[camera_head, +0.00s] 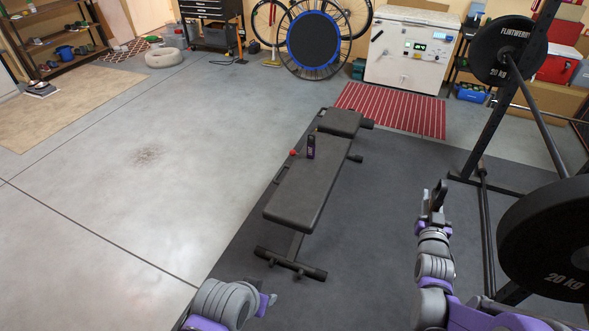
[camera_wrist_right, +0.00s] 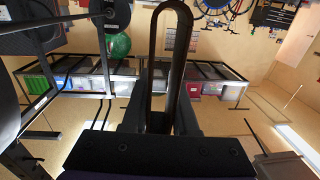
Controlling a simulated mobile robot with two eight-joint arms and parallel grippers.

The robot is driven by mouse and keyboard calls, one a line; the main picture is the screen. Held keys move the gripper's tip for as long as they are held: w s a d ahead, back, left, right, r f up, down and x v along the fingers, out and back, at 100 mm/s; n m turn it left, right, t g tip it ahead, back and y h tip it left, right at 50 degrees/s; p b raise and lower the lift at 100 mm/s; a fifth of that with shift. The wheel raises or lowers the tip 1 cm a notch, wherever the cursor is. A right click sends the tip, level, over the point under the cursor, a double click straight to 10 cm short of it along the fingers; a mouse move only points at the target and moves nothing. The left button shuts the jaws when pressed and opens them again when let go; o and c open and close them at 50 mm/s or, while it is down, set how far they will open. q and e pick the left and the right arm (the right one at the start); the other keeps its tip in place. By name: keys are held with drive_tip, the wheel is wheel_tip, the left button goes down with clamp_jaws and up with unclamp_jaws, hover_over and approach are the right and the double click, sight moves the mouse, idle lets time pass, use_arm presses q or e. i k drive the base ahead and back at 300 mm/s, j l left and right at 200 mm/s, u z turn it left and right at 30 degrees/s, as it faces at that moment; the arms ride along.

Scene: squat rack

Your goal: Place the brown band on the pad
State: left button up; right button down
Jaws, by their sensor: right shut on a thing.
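The pad is the dark bench pad (camera_head: 298,193) in the middle of the head view, long and flat on its frame. My right gripper (camera_head: 436,212) is to the right of the bench and apart from it, over the dark mat. It is shut on the brown band (camera_wrist_right: 154,70), a long, very dark loop that stands up from between the fingers in the right wrist view. In the head view the band is small and hard to separate from the fingers. My left gripper (camera_head: 268,302) is low in the head view, in front of the bench; its fingers are too small to read.
A dark purple can (camera_head: 311,146) stands on the bench, with a small red object (camera_head: 294,152) at its left edge. A rack with a loaded barbell (camera_head: 540,120) and a big plate (camera_head: 548,240) stands close on the right. Open floor lies left of the bench.

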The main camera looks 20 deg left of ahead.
sight(299, 212)
drive_tip(key=i+j+u, duration=0.2)
drive_tip(key=j, duration=0.2)
drive_tip(key=j+u, duration=0.25)
drive_tip(key=j, duration=0.15)
drive_tip(key=i+j+u, duration=0.45)
drive_tip(key=j, duration=0.15)
